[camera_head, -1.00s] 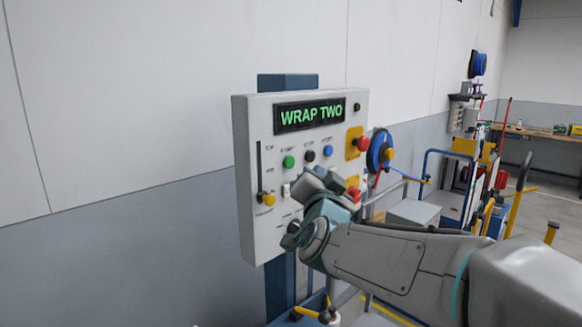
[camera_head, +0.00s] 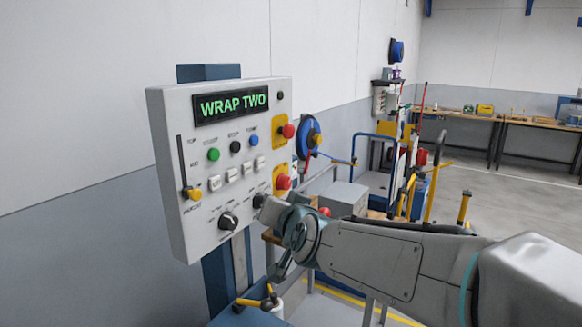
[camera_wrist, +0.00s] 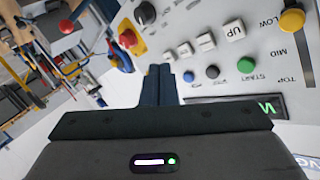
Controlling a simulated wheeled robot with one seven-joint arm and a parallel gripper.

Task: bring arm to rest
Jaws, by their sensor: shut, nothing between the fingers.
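My gripper (camera_wrist: 160,72) shows in the wrist view with its two dark fingers together and nothing between them. In the head view my gripper (camera_head: 272,208) is at the lower right of the control panel (camera_head: 172,150), in front of its edge. Whether it touches the panel is not clear. The grey panel has a lit display (camera_head: 231,104) reading WRAP TWO. It carries a green button (camera_head: 214,154), a slider with a yellow knob (camera_head: 194,194), a black knob (camera_head: 228,220) and two red buttons on yellow plates. The wrist view shows the panel (camera_wrist: 225,65) upside down.
The panel stands on a blue post (camera_head: 215,280) near the wall. A blue reel (camera_head: 306,138) and a grey box (camera_head: 344,196) are behind it, with yellow and blue rails. Workbenches (camera_head: 470,117) line the far wall. Open floor (camera_head: 510,205) lies at right.

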